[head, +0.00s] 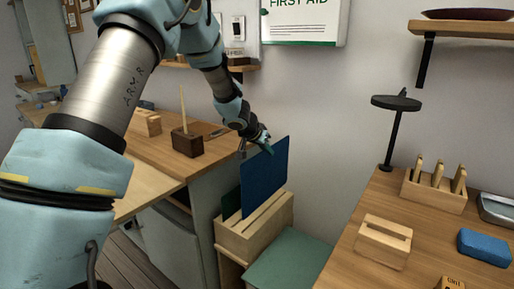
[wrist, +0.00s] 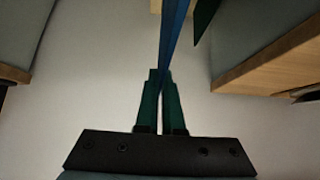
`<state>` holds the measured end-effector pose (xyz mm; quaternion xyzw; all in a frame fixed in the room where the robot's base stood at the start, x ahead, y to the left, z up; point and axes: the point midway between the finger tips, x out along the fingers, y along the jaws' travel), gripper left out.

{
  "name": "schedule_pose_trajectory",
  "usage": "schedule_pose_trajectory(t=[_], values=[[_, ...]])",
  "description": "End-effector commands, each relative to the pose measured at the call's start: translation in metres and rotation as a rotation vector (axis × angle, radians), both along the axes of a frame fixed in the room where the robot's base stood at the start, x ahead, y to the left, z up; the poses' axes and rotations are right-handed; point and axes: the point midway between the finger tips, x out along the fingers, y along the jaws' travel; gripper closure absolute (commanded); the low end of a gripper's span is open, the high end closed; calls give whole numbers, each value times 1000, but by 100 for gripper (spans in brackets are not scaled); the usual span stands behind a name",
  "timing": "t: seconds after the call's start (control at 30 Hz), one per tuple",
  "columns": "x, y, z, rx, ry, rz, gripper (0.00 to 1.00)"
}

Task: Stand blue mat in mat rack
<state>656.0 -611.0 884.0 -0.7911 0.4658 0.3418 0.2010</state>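The blue mat (head: 265,180) is a thin upright panel over the light wooden mat rack (head: 270,221). Its lower edge is at the height of the rack's top; I cannot tell whether it is inside a slot. My gripper (head: 262,141) holds the mat by its top edge. In the wrist view my gripper (wrist: 161,82) has its green fingers close together, with the blue mat (wrist: 174,35) seen edge-on at the tips. A dark green mat (head: 231,203) stands in the rack, left of the blue one.
A wooden counter (head: 150,150) with a dark block (head: 187,142) is left of the rack. A table (head: 340,262) at right bears a slotted wooden block (head: 383,243), a blue sponge (head: 484,247) and a black stand (head: 392,135). A green-topped surface (head: 290,262) adjoins the rack in front.

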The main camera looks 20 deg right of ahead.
Motion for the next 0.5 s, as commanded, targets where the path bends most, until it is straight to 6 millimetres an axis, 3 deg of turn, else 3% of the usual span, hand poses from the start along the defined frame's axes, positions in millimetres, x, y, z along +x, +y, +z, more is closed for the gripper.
schedule_pose_trajectory(t=[0.5], values=[[0, 0, -25, 0, 1, 1, 100]])
